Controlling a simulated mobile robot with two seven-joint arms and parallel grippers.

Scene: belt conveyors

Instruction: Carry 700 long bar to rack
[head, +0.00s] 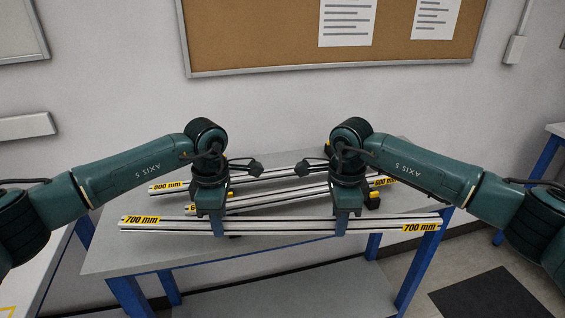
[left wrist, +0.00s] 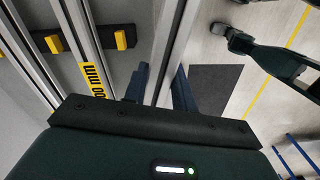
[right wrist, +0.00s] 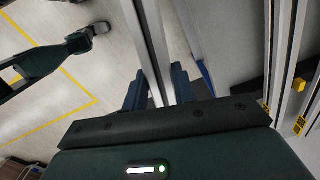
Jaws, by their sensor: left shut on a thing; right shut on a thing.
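The 700 mm long bar (head: 280,226) is a silver slotted profile with yellow 700 mm labels at both ends. It lies across the front of the head view, in front of the other bars. My left gripper (head: 217,228) is shut on it left of its middle. My right gripper (head: 341,226) is shut on it right of its middle. In the left wrist view the bar (left wrist: 170,45) passes between the fingers (left wrist: 160,90). In the right wrist view the bar (right wrist: 152,45) also runs between the fingers (right wrist: 152,90). No rack can be made out for certain.
An 800 mm bar (head: 260,178) and a shorter-looking bar, its label partly hidden, (head: 270,199) lie behind on the grey table (head: 130,258) with blue legs. A pinboard (head: 270,40) hangs on the wall behind. Floor shows at the right.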

